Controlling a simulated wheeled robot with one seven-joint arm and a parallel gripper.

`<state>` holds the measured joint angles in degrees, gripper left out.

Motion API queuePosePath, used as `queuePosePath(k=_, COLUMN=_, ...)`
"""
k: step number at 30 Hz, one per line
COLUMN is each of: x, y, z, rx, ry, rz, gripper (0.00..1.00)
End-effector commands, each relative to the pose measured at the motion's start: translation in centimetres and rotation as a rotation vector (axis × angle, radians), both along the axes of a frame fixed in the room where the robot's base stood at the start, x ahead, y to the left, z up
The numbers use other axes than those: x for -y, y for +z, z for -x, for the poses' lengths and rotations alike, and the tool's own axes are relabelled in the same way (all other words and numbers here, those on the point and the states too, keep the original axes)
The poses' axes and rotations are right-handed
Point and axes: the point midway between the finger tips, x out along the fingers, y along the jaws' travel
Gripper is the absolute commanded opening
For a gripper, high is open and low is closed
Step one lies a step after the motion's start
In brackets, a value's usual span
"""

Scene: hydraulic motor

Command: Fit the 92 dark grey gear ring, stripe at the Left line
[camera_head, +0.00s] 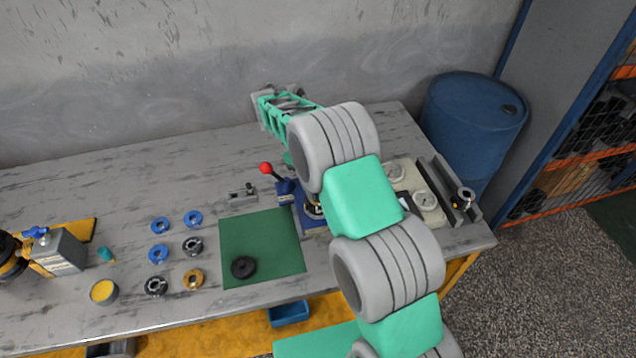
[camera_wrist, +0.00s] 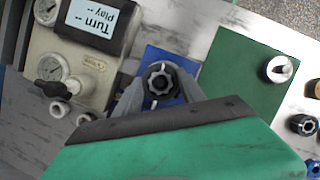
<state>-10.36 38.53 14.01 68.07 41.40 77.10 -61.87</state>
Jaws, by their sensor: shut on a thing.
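My gripper (camera_wrist: 158,84) is shut on a dark ring with a toothed, star-shaped opening, seemingly the dark grey gear ring (camera_wrist: 160,70). In the wrist view it is right over the blue fixture (camera_wrist: 179,59). I cannot tell whether it is seated or above it. Its stripe, number and the Left line are not readable. In the head view my arm hides the gripper and part of the blue fixture (camera_head: 286,198), which has a red-knobbed lever (camera_head: 266,168).
The gauge panel (camera_wrist: 92,90), with a screen reading "Turn -- play --", stands beside the fixture. A blue barrel (camera_head: 472,125) stands behind the bench's right end.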

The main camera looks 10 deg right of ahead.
Motion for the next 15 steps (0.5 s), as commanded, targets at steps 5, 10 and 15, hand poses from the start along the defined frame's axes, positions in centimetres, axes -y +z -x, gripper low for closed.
queuePosePath(k=5, x=0.00, y=-0.10, z=-0.03, rx=0.001, ry=-0.001, rz=0.000, gripper=0.00)
queuePosePath(k=10, x=-0.01, y=-0.09, z=-0.03, rx=0.001, ry=-0.001, rz=0.000, gripper=0.00)
queuePosePath(k=15, x=0.00, y=-0.09, z=-0.02, rx=0.001, ry=-0.001, rz=0.000, gripper=0.58)
